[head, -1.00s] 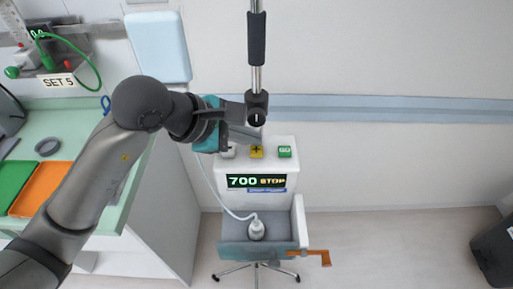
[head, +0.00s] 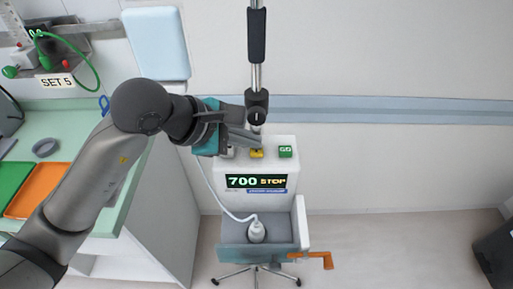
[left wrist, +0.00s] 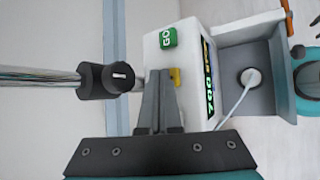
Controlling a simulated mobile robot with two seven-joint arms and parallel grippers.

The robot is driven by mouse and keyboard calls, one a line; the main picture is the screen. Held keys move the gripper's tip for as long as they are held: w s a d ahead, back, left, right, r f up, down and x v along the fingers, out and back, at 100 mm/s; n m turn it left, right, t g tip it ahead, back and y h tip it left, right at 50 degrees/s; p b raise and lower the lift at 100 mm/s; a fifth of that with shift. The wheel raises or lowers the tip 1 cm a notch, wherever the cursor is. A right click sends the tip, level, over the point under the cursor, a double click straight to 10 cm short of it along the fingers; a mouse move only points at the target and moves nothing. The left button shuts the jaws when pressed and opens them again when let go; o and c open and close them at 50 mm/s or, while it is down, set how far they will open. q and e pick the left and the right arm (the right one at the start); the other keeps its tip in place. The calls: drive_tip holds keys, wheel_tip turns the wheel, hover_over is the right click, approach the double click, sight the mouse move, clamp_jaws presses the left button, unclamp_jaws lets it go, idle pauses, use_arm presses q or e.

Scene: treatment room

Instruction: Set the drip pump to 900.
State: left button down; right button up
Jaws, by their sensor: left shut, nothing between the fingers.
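The white drip pump (head: 227,200) stands on a pole, and its display (head: 257,181) reads 700 STOP. On its top are a white button (head: 228,152) at the left, partly hidden by my gripper, a yellow button (head: 257,154) in the middle and a green GO button (head: 285,152) at the right. My left gripper (head: 258,142) is shut and empty, its tips at the yellow button and covering part of it. In the left wrist view the shut fingers (left wrist: 160,75) lie beside the yellow button (left wrist: 176,77); I cannot tell if they touch.
The pole (head: 257,75) with its black clamp rises just behind the pump. A grey tray (head: 234,250) with an orange handle (head: 312,256) sits below. A counter (head: 75,130) with green and orange trays is at the left.

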sight(250, 151)
use_arm(q)
drive_tip(key=shift+f+b, duration=0.35)
idle(0.6)
drive_tip(key=shift+r+p, duration=0.55)
drive_tip(key=shift+r, duration=0.35)
drive_tip(key=shift+r, duration=0.15)
drive_tip(key=shift+r+p, duration=1.55)
drive_tip(key=shift+r, duration=0.8)
idle(0.4)
